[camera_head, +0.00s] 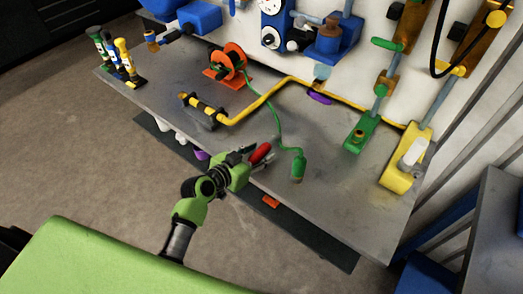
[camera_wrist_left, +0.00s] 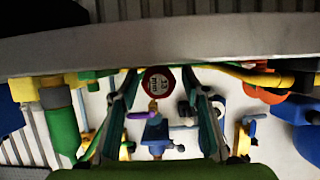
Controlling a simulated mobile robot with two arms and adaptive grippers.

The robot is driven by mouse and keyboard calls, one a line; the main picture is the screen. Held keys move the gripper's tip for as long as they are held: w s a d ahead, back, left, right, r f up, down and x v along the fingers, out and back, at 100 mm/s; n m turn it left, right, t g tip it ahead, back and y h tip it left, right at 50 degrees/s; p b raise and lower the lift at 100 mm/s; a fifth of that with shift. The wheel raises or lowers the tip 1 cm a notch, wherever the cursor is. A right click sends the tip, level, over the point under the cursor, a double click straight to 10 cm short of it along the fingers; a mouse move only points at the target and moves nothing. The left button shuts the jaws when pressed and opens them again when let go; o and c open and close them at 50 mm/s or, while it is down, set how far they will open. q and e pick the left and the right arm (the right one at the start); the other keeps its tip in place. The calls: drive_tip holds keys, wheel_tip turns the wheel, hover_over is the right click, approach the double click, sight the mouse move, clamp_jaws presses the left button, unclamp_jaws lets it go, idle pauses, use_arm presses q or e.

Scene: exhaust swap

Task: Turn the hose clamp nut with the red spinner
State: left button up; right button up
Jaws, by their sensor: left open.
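The red spinner (camera_head: 261,153) is near the table's front edge in the head view. My left gripper (camera_head: 258,157) is at it, with its fingers on either side. In the left wrist view the spinner's round red end (camera_wrist_left: 160,80) with pale lettering shows between the two spread fingers of my left gripper (camera_wrist_left: 163,100). A gap shows on both sides of it, so the gripper looks open around it. I cannot make out the hose clamp nut for certain. My right gripper is not in view.
On the grey table (camera_head: 345,205) are a yellow pipe (camera_head: 262,101), an orange reel (camera_head: 228,62) and a green hose end (camera_head: 298,166) just right of the spinner. Green (camera_head: 362,133) and yellow (camera_head: 403,165) fixtures stand at the right. The table's front right is clear.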

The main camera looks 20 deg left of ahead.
use_arm(q)
clamp_jaws()
drive_tip(key=shift+r, duration=0.1)
